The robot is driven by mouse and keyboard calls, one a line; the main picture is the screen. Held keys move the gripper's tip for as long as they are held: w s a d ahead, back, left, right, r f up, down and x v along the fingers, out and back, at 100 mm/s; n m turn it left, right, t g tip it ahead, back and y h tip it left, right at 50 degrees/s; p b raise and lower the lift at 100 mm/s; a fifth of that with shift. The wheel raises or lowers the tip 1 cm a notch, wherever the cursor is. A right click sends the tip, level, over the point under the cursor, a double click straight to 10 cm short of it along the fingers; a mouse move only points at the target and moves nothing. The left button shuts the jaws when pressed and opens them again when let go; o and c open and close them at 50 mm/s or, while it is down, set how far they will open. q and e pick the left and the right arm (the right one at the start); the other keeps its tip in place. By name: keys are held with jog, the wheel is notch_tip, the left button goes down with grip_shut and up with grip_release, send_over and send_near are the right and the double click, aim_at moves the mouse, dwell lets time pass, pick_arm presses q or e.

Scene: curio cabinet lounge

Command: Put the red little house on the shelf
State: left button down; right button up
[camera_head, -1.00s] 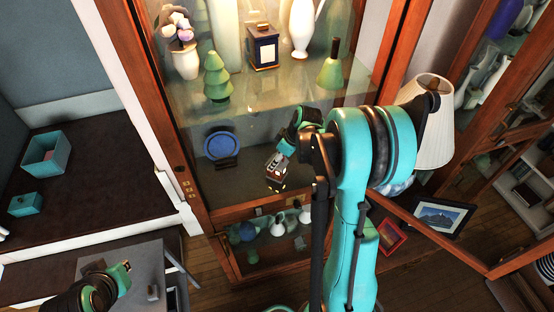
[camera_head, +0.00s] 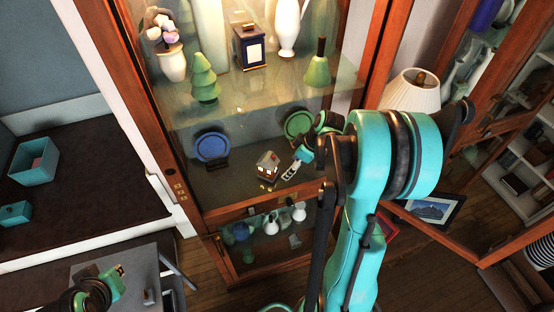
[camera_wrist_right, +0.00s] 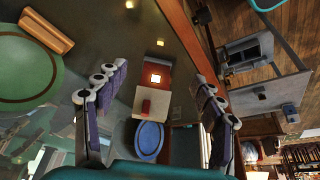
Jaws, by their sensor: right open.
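In the right wrist view the house (camera_wrist_right: 156,88) shows red parts, a pale wall and a lit window. My right gripper (camera_head: 292,170) is open just right of the house, apart from it. Its two spread fingers flank the house in the right wrist view. My left gripper (camera_head: 119,279) is at the lower left over a grey surface; its jaw opening is unclear.
The blue plate (camera_head: 212,146) and a green plate (camera_head: 298,124) stand behind on the shelf. The glass shelf above carries a green tree (camera_head: 204,79), a lantern (camera_head: 250,46) and vases. An open door frame (camera_head: 462,237) is at right. A lamp (camera_head: 411,90) stands nearby.

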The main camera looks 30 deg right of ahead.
jog(key=s+a+r+m+t, duration=0.1)
jog(key=s+a+r+m, duration=0.1)
jog(key=a, duration=0.4)
jog(key=s+a+r+m+t+h, duration=0.1)
jog(key=s+a+r+m, duration=0.1)
jog(key=s+a+r, duration=0.3)
jog(key=s+a+r+m+t+h, duration=0.1)
jog(key=s+a+r+m, duration=0.1)
jog(key=a, duration=0.7)
jog(key=v, duration=0.3)
jog(key=shift+r, duration=0.15)
jog(key=shift+a, duration=0.15)
